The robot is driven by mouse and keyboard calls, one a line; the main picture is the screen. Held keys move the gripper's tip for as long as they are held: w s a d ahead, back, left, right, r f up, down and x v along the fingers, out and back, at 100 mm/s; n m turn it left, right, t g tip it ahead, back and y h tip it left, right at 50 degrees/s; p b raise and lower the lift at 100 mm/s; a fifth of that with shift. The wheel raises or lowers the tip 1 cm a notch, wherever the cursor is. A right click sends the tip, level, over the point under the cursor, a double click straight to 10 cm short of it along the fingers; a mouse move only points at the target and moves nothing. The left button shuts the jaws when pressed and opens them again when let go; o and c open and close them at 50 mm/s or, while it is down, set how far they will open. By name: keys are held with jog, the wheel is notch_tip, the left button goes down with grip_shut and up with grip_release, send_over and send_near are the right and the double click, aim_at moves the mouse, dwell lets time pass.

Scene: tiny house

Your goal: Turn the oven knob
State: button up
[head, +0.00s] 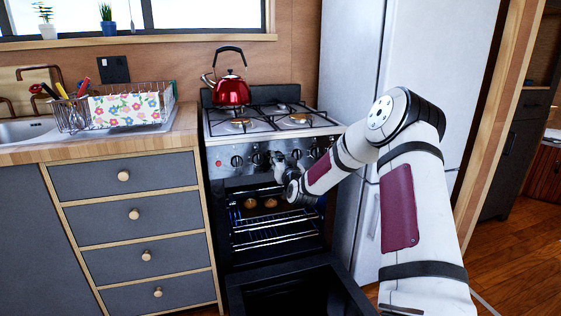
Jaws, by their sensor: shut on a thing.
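The oven (229,183) stands in the middle of the head view, with a row of dark round knobs on its front panel. One knob (237,161) shows at the left, another knob (257,158) just left of my gripper, and another (297,154) to its right. My gripper (277,158) is at the middle of this panel, shut on an oven knob that its fingers hide. I cannot tell how far that knob is turned.
The oven door (290,290) hangs open below, with racks and a few round brown items inside. A red kettle (232,90) stands on the stovetop. A white fridge (350,70) is close on the right, drawers (125,215) on the left.

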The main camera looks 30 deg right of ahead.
jog(key=m+h, duration=0.1)
jog(key=m, duration=0.1)
jog(key=m+g+b, duration=0.1)
jog(key=m, duration=0.2)
jog(key=shift+w+a+m+h, duration=0.1)
jog(key=shift+a+m+h, duration=0.05)
jog(key=shift+m+h, duration=0.2)
jog(key=m+g, duration=0.1)
jog(key=m, duration=0.1)
jog(key=m+g+h, duration=0.1)
jog(key=m, duration=0.2)
jog(key=shift+a+r, duration=0.1)
jog(key=shift+r, duration=0.1)
jog(key=m+g, duration=0.1)
jog(key=m, duration=0.4)
jog(key=shift+w+r, duration=0.1)
jog(key=shift+r, duration=0.05)
jog(key=shift+m+g, duration=0.7)
jog(key=shift+m, duration=0.75)
jog(key=o, duration=1.2)
jog(key=shift+c, duration=0.2)
